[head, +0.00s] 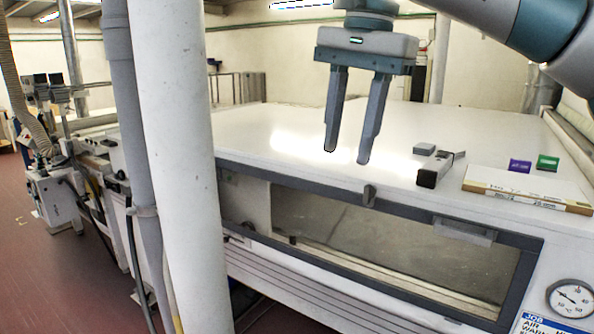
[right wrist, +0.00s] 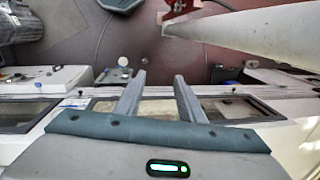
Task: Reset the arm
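My right gripper (head: 347,156) hangs fingers-down above the white top of the curing tunnel (head: 270,150), with its arm coming in from the upper right. Its two grey fingers are apart with nothing between them. In the right wrist view the same gripper (right wrist: 158,95) shows its fingers spread and empty, above the tunnel's windowed front edge. My left gripper is in neither view.
On the tunnel top, right of the gripper, are a small grey block (head: 424,149), a dark box-shaped item (head: 434,171), a purple block (head: 520,166), a green block (head: 547,162) and a flat box (head: 525,188). A white column (head: 180,150) stands left.

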